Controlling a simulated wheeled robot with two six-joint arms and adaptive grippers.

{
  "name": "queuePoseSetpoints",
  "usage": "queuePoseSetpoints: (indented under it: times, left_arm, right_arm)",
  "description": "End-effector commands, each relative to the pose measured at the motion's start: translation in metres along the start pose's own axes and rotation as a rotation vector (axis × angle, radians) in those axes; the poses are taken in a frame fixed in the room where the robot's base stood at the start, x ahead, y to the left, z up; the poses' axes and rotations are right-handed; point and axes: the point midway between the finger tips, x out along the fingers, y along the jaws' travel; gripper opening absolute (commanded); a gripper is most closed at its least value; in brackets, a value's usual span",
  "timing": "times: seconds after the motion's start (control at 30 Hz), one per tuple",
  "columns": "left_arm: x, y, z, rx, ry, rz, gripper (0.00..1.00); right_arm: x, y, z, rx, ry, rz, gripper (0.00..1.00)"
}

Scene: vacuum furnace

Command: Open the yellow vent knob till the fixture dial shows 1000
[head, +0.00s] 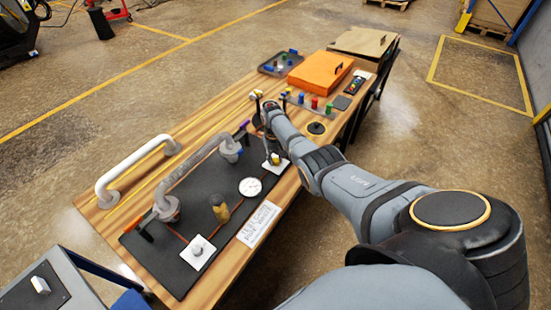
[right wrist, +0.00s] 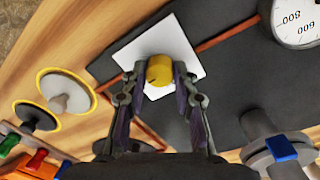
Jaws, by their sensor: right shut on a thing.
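The yellow vent knob (right wrist: 159,70) sits on a white square plate (right wrist: 185,50) on the black board. In the right wrist view my right gripper (right wrist: 160,72) is shut on the knob, one finger on each side. In the head view the gripper (head: 272,151) points down at the plate (head: 276,166), and the knob is mostly hidden there. The white round dial (head: 250,186) lies near the plate on the black board. In the right wrist view only part of the dial (right wrist: 299,22) shows, with 800 and 600 marked; I cannot read its needle. My left gripper is out of view.
A grey curved pipe (head: 190,180) with flanges stands on the board, and a white pipe (head: 135,170) lies behind it. A brass fitting (head: 220,207) and another white plate with a knob (head: 198,252) are nearer. An orange box (head: 320,72) stands at the table's far end.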

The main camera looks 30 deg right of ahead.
Motion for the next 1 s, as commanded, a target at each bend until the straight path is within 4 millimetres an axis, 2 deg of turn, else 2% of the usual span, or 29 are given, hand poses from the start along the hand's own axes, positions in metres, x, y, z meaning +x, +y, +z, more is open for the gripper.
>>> queuePoseSetpoints:
  times: [0.13, 0.17, 0.3, 0.6, 0.73, 0.87, 1.0]
  left_arm:
    - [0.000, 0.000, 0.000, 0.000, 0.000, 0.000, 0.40]
    - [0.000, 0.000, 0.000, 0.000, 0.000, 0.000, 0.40]
    - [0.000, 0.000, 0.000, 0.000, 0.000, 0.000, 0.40]
    - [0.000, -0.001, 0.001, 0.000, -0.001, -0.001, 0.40]
    - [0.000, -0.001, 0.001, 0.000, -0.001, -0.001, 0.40]
    - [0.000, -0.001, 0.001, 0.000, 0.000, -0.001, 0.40]
    - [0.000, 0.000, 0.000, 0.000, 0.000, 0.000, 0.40]
  right_arm:
    - [0.000, 0.000, 0.000, 0.001, -0.001, 0.000, 0.00]
    - [0.000, 0.000, 0.000, 0.001, -0.001, 0.000, 0.31]
    - [0.000, 0.000, 0.000, 0.000, -0.001, 0.000, 0.50]
    - [0.000, 0.000, 0.000, -0.001, 0.000, 0.000, 0.52]
    - [-0.009, 0.001, -0.001, -0.001, 0.002, 0.000, 0.52]
    - [-0.030, 0.001, 0.000, -0.002, 0.003, 0.001, 0.52]
    - [-0.068, 0.000, -0.001, -0.001, 0.005, 0.000, 0.52]
